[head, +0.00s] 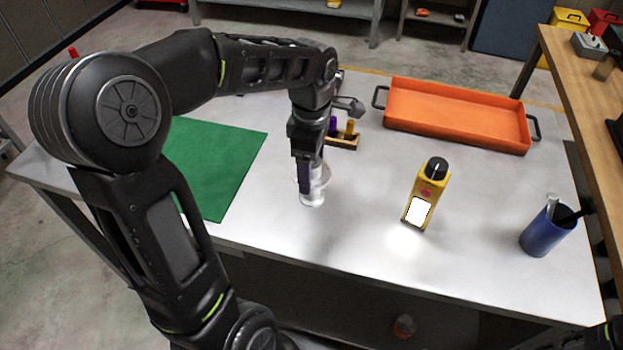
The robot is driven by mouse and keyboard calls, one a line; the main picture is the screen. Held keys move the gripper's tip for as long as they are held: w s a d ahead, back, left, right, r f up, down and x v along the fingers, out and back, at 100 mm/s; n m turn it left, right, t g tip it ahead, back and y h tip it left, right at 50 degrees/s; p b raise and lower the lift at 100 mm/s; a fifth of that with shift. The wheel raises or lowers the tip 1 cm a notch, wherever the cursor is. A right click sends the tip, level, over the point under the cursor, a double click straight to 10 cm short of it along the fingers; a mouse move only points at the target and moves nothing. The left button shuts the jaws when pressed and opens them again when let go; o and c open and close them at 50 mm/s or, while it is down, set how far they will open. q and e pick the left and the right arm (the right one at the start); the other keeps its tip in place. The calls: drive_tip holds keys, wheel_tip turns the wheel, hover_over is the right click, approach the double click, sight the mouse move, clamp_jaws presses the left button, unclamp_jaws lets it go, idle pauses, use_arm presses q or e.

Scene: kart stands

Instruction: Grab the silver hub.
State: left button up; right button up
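A shiny silver piece, which looks like the silver hub (313,199), is at the middle of the grey table (350,235), right at the fingers of my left gripper (312,180). My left gripper points down over it, and the fingers cover part of it. I cannot tell whether the fingers are closed on it or only around it, or whether it touches the table. My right gripper is out of view.
A green mat (215,165) lies left. Behind the gripper are a wooden holder (342,142) with purple and orange pieces and a grey part (348,106). An orange tray (455,115), yellow bottle (428,190) and blue cup (545,235) stand right. The front middle is clear.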

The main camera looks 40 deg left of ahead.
use_arm(q)
drive_tip(key=shift+c, duration=1.3)
drive_tip(key=shift+r, duration=0.1)
wheel_tip(320, 180, up, 10)
